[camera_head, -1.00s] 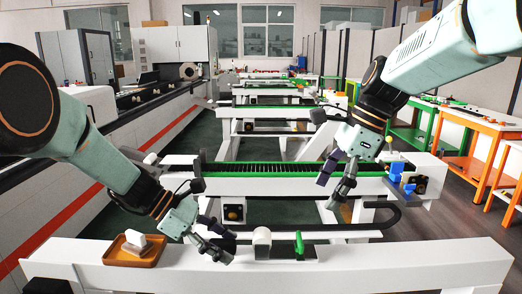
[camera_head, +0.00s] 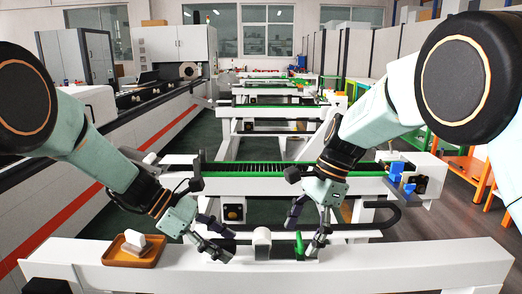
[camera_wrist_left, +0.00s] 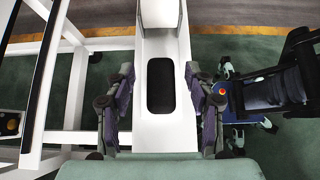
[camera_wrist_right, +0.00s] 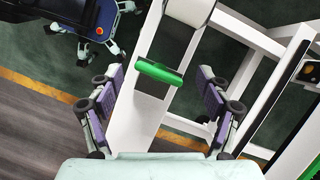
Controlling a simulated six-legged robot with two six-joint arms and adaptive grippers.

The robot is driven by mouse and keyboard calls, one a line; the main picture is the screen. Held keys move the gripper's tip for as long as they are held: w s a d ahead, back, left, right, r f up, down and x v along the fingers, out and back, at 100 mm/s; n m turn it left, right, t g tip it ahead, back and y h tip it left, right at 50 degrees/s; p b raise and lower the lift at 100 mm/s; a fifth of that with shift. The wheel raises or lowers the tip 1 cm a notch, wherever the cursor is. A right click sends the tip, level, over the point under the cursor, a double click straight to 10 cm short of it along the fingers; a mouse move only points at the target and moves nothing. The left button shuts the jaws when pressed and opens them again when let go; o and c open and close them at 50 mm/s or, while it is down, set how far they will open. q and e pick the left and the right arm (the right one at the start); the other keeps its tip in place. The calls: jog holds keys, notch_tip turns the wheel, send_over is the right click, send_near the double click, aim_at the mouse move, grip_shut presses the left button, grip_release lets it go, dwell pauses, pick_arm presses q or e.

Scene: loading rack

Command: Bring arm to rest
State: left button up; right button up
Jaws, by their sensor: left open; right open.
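My left gripper (camera_head: 219,239) is open and empty over the white front beam (camera_head: 400,260), between the orange tray and the white roller block. In the left wrist view its fingers (camera_wrist_left: 165,105) stand apart on either side of the beam, above a dark oval slot (camera_wrist_left: 160,86). My right gripper (camera_head: 306,230) is open beside the green handle (camera_head: 299,243) at the front beam. In the right wrist view its fingers (camera_wrist_right: 163,108) are apart, with the green handle (camera_wrist_right: 160,73) ahead of them and nothing between them.
An orange-brown tray (camera_head: 146,257) holding a white piece (camera_head: 134,240) sits on the beam at left. A white roller block (camera_head: 262,242) stands between my grippers. A rack rail with green edges (camera_head: 255,167) and blue blocks (camera_head: 397,169) lies behind. The beam's right part is clear.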

jog(key=v, duration=1.1)
jog(key=shift+r+n, duration=0.2)
jog(key=shift+n, duration=0.1)
jog(key=shift+r, duration=0.1)
